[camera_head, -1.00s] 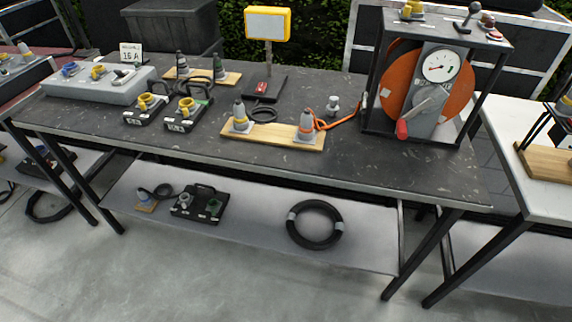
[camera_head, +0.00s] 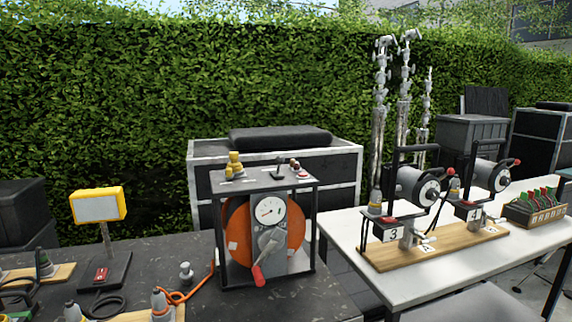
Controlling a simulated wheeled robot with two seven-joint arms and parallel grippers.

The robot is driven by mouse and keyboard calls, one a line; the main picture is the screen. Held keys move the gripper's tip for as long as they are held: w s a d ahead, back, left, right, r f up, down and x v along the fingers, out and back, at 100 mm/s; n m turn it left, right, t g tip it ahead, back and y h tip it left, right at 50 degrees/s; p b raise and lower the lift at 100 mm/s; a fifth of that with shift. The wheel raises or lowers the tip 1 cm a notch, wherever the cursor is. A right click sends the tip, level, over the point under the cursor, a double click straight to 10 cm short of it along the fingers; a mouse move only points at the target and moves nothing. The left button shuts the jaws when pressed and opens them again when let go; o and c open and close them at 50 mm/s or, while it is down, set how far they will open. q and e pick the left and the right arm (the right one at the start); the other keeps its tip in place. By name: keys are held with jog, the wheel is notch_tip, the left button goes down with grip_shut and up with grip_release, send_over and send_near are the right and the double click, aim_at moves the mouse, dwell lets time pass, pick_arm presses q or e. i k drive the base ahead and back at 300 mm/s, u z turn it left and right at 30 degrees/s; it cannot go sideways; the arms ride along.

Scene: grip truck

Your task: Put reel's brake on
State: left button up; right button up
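The cable reel (camera_head: 238,237) is an orange drum in a black frame at the right end of the dark table. A grey front panel carries a round white dial (camera_head: 267,211) and a crank with a red handle (camera_head: 258,276) that points down. On the frame's top plate (camera_head: 225,185) are a yellow fitting (camera_head: 235,165) at left, a dark upright lever (camera_head: 280,167) in the middle and a small red-topped part (camera_head: 296,167) at right. Which of these is the brake I cannot tell. Neither of my grippers is in view.
The dark table (camera_head: 330,300) also holds a yellow-framed lamp (camera_head: 98,206) and an orange cable (camera_head: 192,293). A white table (camera_head: 350,232) to the right bears two smaller reels (camera_head: 418,187) on a wooden board. A case (camera_head: 340,170) and a hedge stand behind.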

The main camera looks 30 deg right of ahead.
aim_at(280, 160)
jog(key=z, duration=1.05)
jog(key=k, duration=1.3)
jog(key=z, duration=0.65)
jog(key=i, duration=1.9)
jog(key=u, duration=0.7)
